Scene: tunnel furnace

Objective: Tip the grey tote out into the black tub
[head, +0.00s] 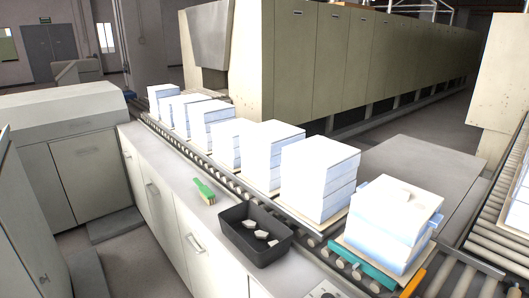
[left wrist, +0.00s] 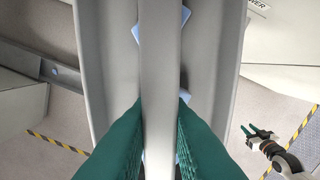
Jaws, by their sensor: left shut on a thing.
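The black tub (head: 254,246) stands on the grey counter in the head view, with several pale pieces (head: 262,235) in it. The grey tote (left wrist: 90,65) fills the middle of the left wrist view; it is not in the head view. A grey bar like a handle (left wrist: 160,50) runs across it. My left gripper (left wrist: 160,108) has its green fingers on both sides of this bar, shut on it. Light blue pieces (left wrist: 186,100) show in the tote beside the bar, partly hidden. My right gripper (left wrist: 256,131) is small at the right of the left wrist view, its fingers apart and empty.
A green brush (head: 204,190) lies on the counter (head: 175,165) left of the tub. White stacked blocks (head: 318,180) stand along the roller conveyor behind it. A teal bar (head: 362,264) lies at the conveyor's near end. Yellow-black floor tape (left wrist: 55,142) shows below the tote.

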